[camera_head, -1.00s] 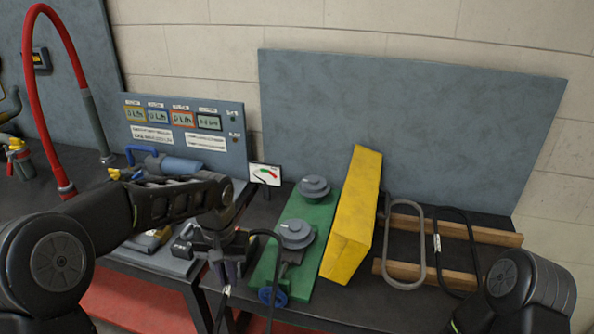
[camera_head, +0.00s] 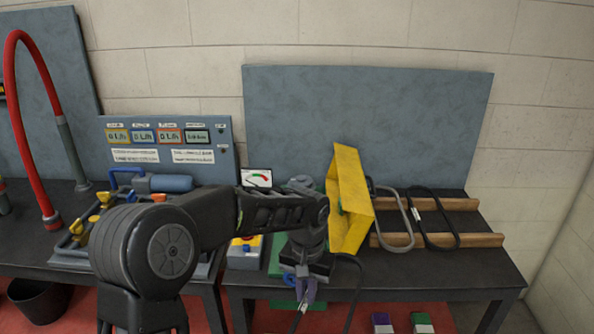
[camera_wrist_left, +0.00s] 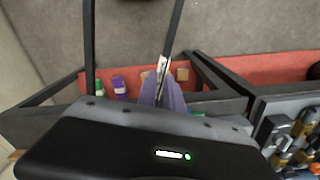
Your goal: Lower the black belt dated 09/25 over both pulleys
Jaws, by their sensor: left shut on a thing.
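My left gripper (camera_head: 304,292), with purple fingers, is low at the workbench's front edge. It is shut on a black belt (camera_head: 354,285), which hangs in front of the bench. The left wrist view shows the fingers (camera_wrist_left: 163,94) closed at the belt (camera_wrist_left: 176,22) and a pale tag; its date is unreadable. The green motor base (camera_head: 274,258) is largely behind my left arm. A pulley (camera_head: 299,186) shows only partly above the arm; the other is hidden. The held belt is apart from the visible pulley. My right gripper is out of view.
A yellow guard (camera_head: 347,190) stands right of the base. A grey belt (camera_head: 397,222) and another tagged black belt (camera_head: 437,228) lie on wooden rails (camera_head: 455,241). A gauge (camera_head: 256,178) stands behind. Small boxes (camera_head: 382,323) sit below the bench. The bench's right front (camera_head: 440,273) is clear.

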